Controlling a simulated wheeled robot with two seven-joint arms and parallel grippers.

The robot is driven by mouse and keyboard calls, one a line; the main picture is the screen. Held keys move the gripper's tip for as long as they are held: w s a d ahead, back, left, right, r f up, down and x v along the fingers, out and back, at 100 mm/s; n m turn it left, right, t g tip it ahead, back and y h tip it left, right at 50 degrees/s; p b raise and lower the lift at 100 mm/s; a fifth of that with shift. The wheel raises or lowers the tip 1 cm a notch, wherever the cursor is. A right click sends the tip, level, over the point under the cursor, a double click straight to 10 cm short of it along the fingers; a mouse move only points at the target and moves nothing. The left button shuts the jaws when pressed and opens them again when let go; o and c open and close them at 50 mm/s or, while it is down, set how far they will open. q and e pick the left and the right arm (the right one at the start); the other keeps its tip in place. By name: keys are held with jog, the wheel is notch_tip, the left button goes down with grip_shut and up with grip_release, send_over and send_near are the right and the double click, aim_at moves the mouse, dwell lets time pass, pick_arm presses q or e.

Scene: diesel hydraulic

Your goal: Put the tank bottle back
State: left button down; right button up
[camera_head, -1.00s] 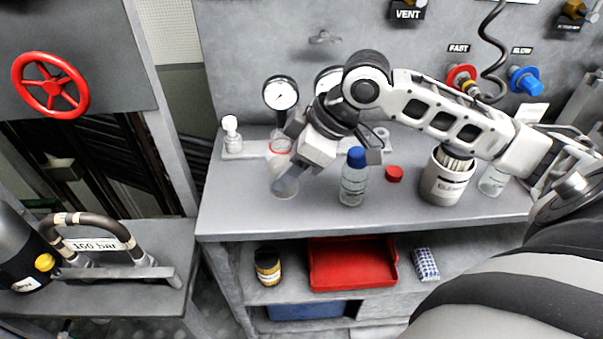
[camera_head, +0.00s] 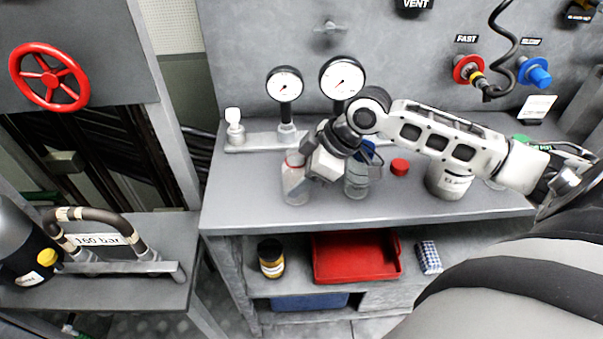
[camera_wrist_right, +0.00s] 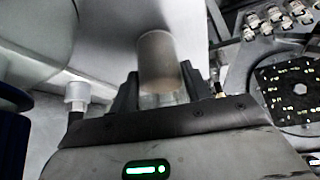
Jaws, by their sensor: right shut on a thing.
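My right gripper (camera_head: 307,163) is shut on a clear bottle with a red band near its top (camera_head: 295,182), at the left part of the bench. The bottle looks upright. I cannot tell whether its base touches the bench top. In the right wrist view a brownish, see-through cylinder, the bottle (camera_wrist_right: 160,60), sits between the two dark fingers (camera_wrist_right: 158,95). A second clear bottle with a blue cap (camera_head: 357,182) stands just right of the gripper, partly hidden by it. No label tells which one is the tank bottle. My left gripper is out of view.
The grey bench (camera_head: 235,205) carries two gauges (camera_head: 285,84) at the back, a small white-topped fitting (camera_head: 235,128), a red cap (camera_head: 400,167) and a white container (camera_head: 445,183). A red tray (camera_head: 355,258) and a dark jar (camera_head: 270,260) are on the shelf below. The bench's front-left is clear.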

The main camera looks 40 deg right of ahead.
jog(key=o, duration=1)
jog(key=shift+f, duration=0.1)
jog(key=shift+s+d+r, duration=0.2)
jog(key=shift+d+r, duration=0.05)
jog(key=shift+r, duration=0.25)
jog(key=v, duration=1.1)
jog(key=shift+r, duration=0.1)
